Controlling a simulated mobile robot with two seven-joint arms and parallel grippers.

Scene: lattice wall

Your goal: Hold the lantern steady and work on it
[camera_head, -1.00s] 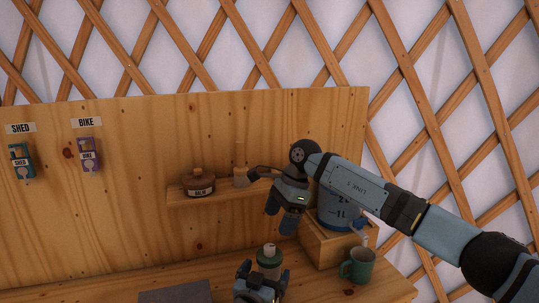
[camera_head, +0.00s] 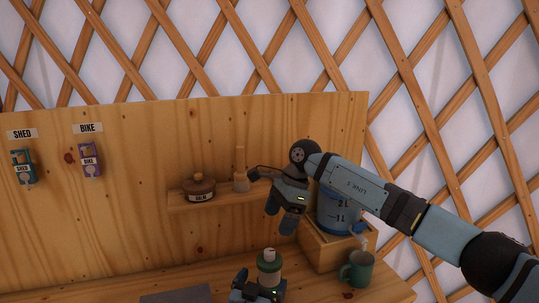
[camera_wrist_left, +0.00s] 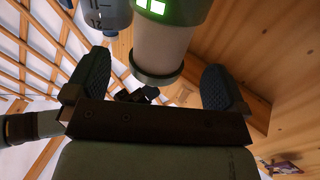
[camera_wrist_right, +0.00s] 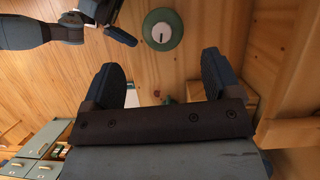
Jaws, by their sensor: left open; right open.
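The lantern (camera_head: 269,266) stands upright on the bench, with a green cap, a pale body and a green base. In the left wrist view the lantern (camera_wrist_left: 163,45) lies between the two fingers, with a gap on each side, and a lit green panel shows at the top. My left gripper (camera_head: 258,285) is open, low in front of the lantern. My right gripper (camera_head: 282,220) is open and empty, above and behind the lantern, fingers pointing down. In the right wrist view the lantern's round top (camera_wrist_right: 162,30), with a slotted pale disc, is just beyond the fingertips.
A blue-marked water container (camera_head: 340,212) stands on a wooden box (camera_head: 325,252) at right, with a green mug (camera_head: 358,268) before it. A small shelf (camera_head: 220,200) holds a balm jar (camera_head: 199,191) and a brush (camera_head: 240,172). A dark mat (camera_head: 178,294) lies left on the bench.

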